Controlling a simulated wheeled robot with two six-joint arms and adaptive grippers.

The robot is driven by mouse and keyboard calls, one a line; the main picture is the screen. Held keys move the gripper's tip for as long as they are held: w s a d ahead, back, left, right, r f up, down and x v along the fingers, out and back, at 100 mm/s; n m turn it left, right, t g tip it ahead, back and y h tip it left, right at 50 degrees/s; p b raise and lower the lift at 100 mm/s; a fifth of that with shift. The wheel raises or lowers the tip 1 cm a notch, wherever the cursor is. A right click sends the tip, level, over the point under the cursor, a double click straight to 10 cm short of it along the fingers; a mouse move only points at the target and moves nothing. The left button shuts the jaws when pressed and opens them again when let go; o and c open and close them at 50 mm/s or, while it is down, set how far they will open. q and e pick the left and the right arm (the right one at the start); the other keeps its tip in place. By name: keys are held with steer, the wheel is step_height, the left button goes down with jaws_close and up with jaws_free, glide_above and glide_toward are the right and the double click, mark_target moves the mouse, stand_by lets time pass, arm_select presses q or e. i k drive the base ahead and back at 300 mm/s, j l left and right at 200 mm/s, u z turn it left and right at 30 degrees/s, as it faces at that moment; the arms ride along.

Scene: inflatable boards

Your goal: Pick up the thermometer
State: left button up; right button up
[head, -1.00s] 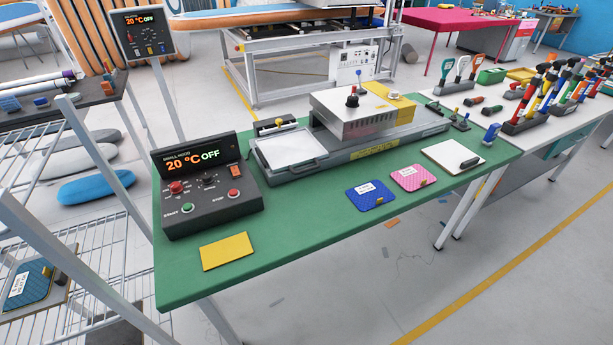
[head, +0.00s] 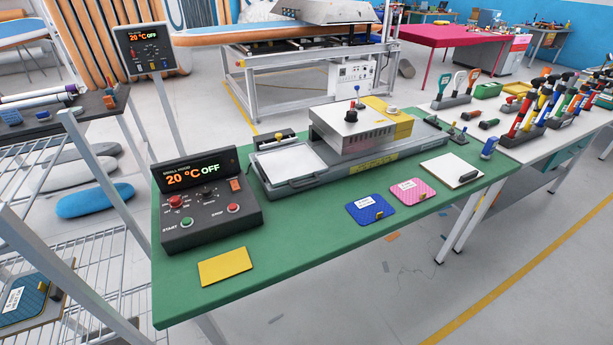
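Neither of my grippers shows in the head view. I cannot pick out a thermometer with certainty. A small blue upright device (head: 488,147) stands at the far right end of the green table (head: 290,255); it is too small to tell what it is. A black control box (head: 205,198) reading "20 °C OFF" stands at the table's left end. A press with a metal cover (head: 348,130) and a grey tray (head: 290,165) sits at the back of the table.
A yellow card (head: 222,267), a blue pad (head: 370,209), a pink pad (head: 411,191) and a clipboard (head: 450,170) lie on the table. A wire shelf (head: 95,262) stands at the left. A white bench with tool racks (head: 545,125) adjoins on the right.

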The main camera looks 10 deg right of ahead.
mark_target(492, 144)
steer(key=z, duration=1.45)
steer(key=i+u, duration=0.1)
steer(key=u, duration=0.25)
steer(key=l+u, duration=0.1)
steer(key=u, duration=0.25)
steer(key=i+l+u, duration=0.15)
steer(key=u, duration=0.25)
steer(key=i+l+u, duration=0.15)
steer(key=l, duration=0.35)
steer(key=i+l+u, duration=0.2)
steer(key=l, duration=0.3)
steer(key=i+l+u, duration=0.15)
steer(key=l, duration=0.4)
steer(key=i+l+u, duration=0.2)
steer(key=l, duration=0.35)
steer(key=l+u, duration=0.15)
steer(key=l, duration=0.4)
steer(key=i, duration=0.05)
